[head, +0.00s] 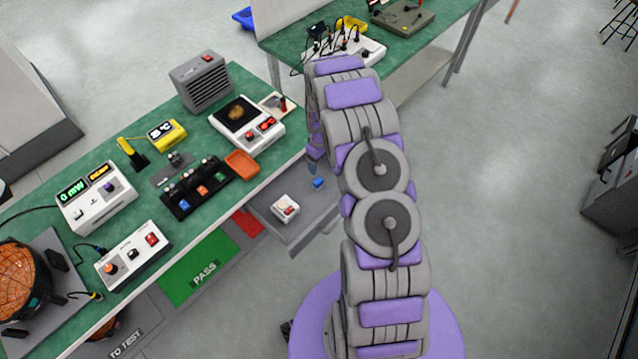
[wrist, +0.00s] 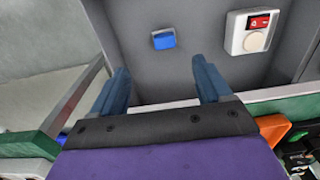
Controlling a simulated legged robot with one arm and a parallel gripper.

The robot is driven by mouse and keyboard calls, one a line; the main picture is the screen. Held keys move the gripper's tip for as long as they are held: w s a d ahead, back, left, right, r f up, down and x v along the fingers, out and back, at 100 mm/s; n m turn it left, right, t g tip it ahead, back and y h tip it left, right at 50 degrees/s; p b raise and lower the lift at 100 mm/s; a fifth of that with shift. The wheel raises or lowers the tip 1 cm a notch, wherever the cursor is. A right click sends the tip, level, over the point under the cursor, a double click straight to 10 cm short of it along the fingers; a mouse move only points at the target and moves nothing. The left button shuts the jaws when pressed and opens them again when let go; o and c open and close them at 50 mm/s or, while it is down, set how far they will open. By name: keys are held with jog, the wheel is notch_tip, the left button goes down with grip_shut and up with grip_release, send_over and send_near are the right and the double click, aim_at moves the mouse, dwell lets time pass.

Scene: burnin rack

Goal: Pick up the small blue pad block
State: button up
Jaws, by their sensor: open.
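The small blue pad block (head: 319,183) lies on the grey surface of an open drawer or low shelf (head: 268,206) below the green bench. In the wrist view the blue block (wrist: 164,39) sits on the grey surface, ahead of my gripper (wrist: 160,75) and between the lines of its two blue fingers. The fingers are wide apart with nothing between them, and the block is apart from them. In the head view my arm hides most of the gripper, with a purple and blue part showing just above the block.
A white box with a red switch (head: 285,207) lies on the same grey surface; it also shows in the wrist view (wrist: 252,32). The green bench (head: 215,215) edges it, with an orange tray (head: 241,165) near that edge. Open floor lies to the right.

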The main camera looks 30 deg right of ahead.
jog(key=b, duration=0.1)
send_over(319, 181)
jog(key=f, duration=0.7)
jog(key=shift+s+a+f, duration=0.1)
jog(key=shift+a+f, duration=0.1)
jog(key=shift+f, duration=0.15)
jog(key=shift+d+f, duration=0.25)
jog(key=shift+f, duration=0.2)
notch_tip(319, 181, down, 4)
jog(key=shift+f+b, duration=0.2)
jog(key=shift+b, duration=0.55)
jog(key=shift+a+f, duration=0.1)
jog(key=shift+f, duration=0.1)
jog(key=shift+r, duration=0.1)
jog(key=c, duration=1.1)
